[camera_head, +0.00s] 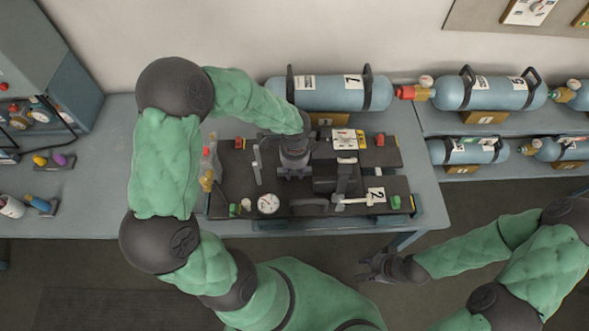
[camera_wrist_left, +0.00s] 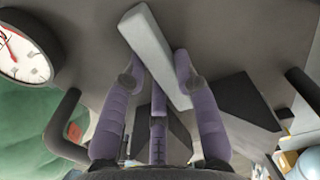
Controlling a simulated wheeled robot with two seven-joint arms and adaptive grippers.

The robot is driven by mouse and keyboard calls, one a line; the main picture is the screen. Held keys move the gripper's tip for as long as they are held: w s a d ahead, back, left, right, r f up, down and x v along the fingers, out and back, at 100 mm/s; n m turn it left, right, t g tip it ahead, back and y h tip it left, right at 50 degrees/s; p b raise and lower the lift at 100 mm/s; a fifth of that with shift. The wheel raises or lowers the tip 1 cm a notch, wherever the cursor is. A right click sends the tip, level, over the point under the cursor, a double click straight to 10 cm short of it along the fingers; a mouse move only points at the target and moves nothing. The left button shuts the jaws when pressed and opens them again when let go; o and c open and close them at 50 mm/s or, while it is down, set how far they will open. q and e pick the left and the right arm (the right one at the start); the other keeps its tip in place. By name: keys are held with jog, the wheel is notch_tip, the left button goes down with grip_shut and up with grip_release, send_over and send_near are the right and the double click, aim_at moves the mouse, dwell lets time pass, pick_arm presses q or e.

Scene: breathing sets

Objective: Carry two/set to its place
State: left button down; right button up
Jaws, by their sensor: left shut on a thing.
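The set (camera_head: 325,205) is a dark plate with a white round gauge (camera_head: 268,203) and a card marked 2 (camera_head: 376,195), on the grey table. My left gripper (camera_head: 293,172) is over the plate's middle, seen from above with its fingers pointing down. In the left wrist view, its purple fingers (camera_wrist_left: 158,85) close around a light grey bar (camera_wrist_left: 155,50), with the gauge (camera_wrist_left: 22,50) at upper left. Whether the plate is lifted off its support cannot be told. My right gripper (camera_head: 375,265) is empty in front of the table, its fingers spread.
Behind the plate lies another dark block with a card marked 1 (camera_head: 345,139). A side bench (camera_head: 60,180) holds small parts. The table's front edge is close.

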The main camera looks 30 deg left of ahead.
pick_arm(q)
jog(key=shift+w+r, duration=0.1)
jog(key=shift+r, duration=0.05)
jog(key=c, duration=0.9)
grip_release()
jog(key=shift+s, duration=0.2)
notch_tip(320, 180, up, 12)
jog(key=shift+w+f, duration=0.1)
jog(key=shift+w, duration=0.05)
